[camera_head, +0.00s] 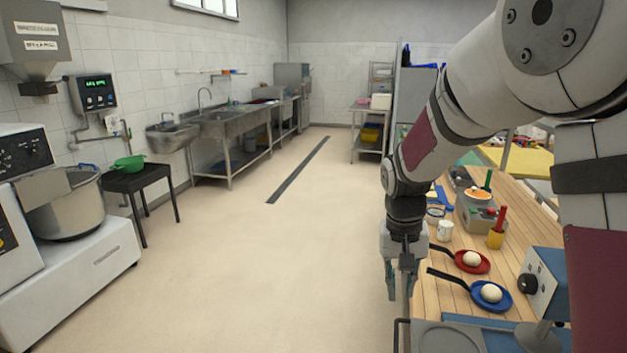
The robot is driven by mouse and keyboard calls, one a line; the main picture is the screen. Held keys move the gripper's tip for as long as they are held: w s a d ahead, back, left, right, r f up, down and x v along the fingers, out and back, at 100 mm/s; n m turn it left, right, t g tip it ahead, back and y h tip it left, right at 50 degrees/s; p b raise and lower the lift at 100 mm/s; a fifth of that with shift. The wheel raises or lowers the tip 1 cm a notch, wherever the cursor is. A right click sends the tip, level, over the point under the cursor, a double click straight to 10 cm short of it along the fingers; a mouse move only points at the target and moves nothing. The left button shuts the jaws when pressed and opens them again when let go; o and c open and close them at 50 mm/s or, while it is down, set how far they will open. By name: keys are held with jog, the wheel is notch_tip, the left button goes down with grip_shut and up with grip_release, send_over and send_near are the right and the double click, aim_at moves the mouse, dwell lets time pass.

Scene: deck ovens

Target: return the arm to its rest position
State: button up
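My arm comes in from the upper right and bends down at the left edge of the wooden table (515,218). My gripper (402,292) hangs pointing down beside that table edge. Its fingers look apart, with a gap between the tips and nothing seen in it. On the table to its right are a blue pan (503,306) with a white round thing (491,292) in it and a red pan (486,268) with another (471,258). The arm hides part of the table.
A white mug (445,231), a yellow cup (495,240) and a blue-and-white box with a knob (548,283) stand on the table. A mixer (65,215) and black stool (140,182) are at left, sinks (232,122) behind. The floor between is clear.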

jog(key=s+r+n+t+y, duration=0.1)
jog(key=s+r+t, duration=0.1)
jog(key=s+r, duration=0.9)
jog(key=s+r+n+t, duration=0.1)
jog(key=s+r+t, duration=0.2)
jog(key=s, duration=0.9)
jog(key=shift+s+d+r+n, duration=0.2)
jog(key=shift+r+n, duration=0.2)
jog(key=shift+r, duration=0.25)
